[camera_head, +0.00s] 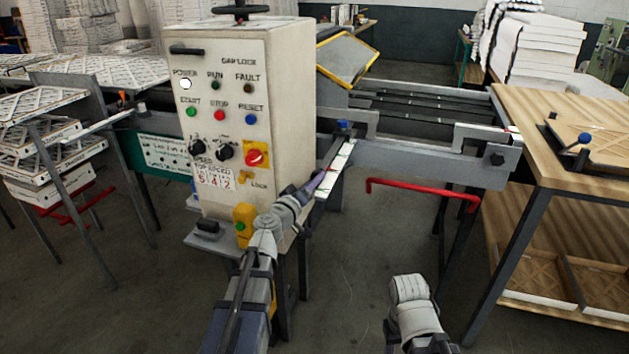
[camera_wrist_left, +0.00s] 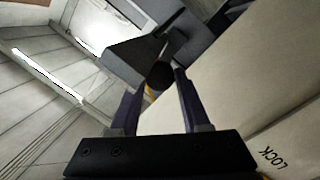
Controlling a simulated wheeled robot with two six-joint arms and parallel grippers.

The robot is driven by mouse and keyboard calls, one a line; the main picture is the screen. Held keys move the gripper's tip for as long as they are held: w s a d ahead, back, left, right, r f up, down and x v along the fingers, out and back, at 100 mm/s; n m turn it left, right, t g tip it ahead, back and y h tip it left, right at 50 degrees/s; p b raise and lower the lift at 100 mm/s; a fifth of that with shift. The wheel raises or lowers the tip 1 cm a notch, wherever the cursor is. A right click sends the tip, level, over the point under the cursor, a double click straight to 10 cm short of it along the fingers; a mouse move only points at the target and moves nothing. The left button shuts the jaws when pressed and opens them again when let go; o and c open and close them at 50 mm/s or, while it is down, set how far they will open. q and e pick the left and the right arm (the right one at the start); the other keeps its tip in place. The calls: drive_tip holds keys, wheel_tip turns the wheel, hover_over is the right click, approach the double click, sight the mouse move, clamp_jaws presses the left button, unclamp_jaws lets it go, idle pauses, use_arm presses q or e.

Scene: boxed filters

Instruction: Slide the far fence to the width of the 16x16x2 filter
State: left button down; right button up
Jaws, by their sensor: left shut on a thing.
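My left gripper (camera_head: 318,182) reaches up beside the right side of the control cabinet. In the left wrist view, its two purple fingers (camera_wrist_left: 160,88) are on either side of a dark round knob or handle end (camera_wrist_left: 160,75) and hold it. In the head view, a grey fence bar with a blue knob (camera_head: 343,125) runs just beyond this gripper, next to a white scale strip (camera_head: 336,170). I cannot tell for certain which bar is the far fence. A boxed-filter stack (camera_head: 48,150) stands at the left.
The control cabinet (camera_head: 235,55) stands close left of my left gripper. A grey rail (camera_head: 430,163) and a red bar (camera_head: 420,186) lie to the right. A wooden table (camera_head: 550,110) with a blue-knobbed fixture is at far right. The floor ahead is clear.

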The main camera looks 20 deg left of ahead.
use_arm(q)
drive_tip(key=shift+c, duration=1.9)
unclamp_jaws()
drive_tip(key=shift+s, duration=0.2)
drive_tip(key=s+a, duration=0.1)
drive_tip(key=s, duration=0.6)
drive_tip(key=shift+s+a, duration=0.2)
drive_tip(key=shift+a, duration=0.05)
